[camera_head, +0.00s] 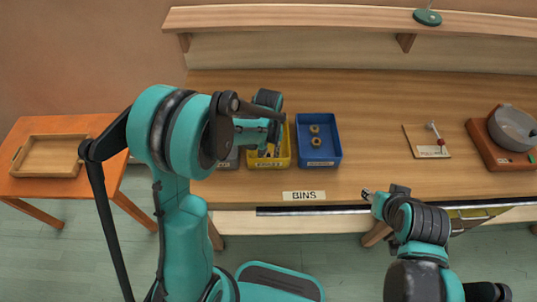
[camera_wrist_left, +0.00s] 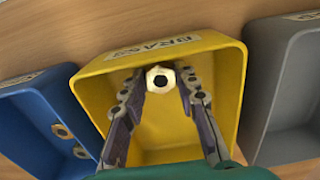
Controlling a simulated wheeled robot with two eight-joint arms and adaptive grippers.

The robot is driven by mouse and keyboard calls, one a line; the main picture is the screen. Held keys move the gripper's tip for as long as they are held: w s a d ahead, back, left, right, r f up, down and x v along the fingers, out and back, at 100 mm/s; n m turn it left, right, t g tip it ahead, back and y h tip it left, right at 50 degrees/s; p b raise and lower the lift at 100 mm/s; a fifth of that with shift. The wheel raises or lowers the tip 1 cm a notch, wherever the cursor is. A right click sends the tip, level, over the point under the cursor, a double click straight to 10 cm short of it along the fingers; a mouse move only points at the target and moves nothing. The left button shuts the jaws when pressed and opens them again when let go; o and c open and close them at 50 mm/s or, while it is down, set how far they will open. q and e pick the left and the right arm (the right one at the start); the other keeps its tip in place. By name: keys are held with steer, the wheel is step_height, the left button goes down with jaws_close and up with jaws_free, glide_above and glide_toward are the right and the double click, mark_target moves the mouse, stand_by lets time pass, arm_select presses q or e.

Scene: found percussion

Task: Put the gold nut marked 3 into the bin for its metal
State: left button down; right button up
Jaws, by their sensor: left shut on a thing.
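My left gripper (camera_head: 271,149) is over the yellow bin (camera_head: 287,158). In the left wrist view its two fingertips (camera_wrist_left: 162,88) are shut on a pale gold nut (camera_wrist_left: 152,76) with a dark hole. The nut is held over the inside of the yellow bin (camera_wrist_left: 225,85), whose label appears to read BRASS. I cannot make out a number on the nut. In the head view the nut is hard to tell from the gripper. My right gripper (camera_head: 369,195) is near the front edge of the table; its jaws are too small to read.
A blue bin (camera_head: 333,125) holding two gold-coloured nuts stands right of the yellow one. A grey bin (camera_wrist_left: 277,130) is on its other side, mostly hidden by my left arm in the head view. A wooden tray (camera_head: 48,156), a small board (camera_head: 426,145) and a grey bowl (camera_head: 514,130) stand apart.

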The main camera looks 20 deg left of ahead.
arm_select(q)
steer(key=shift+r, duration=0.1)
steer(key=shift+s, duration=0.1)
steer(key=c, duration=1.1)
jaws_free()
steer(key=shift+c, duration=0.2)
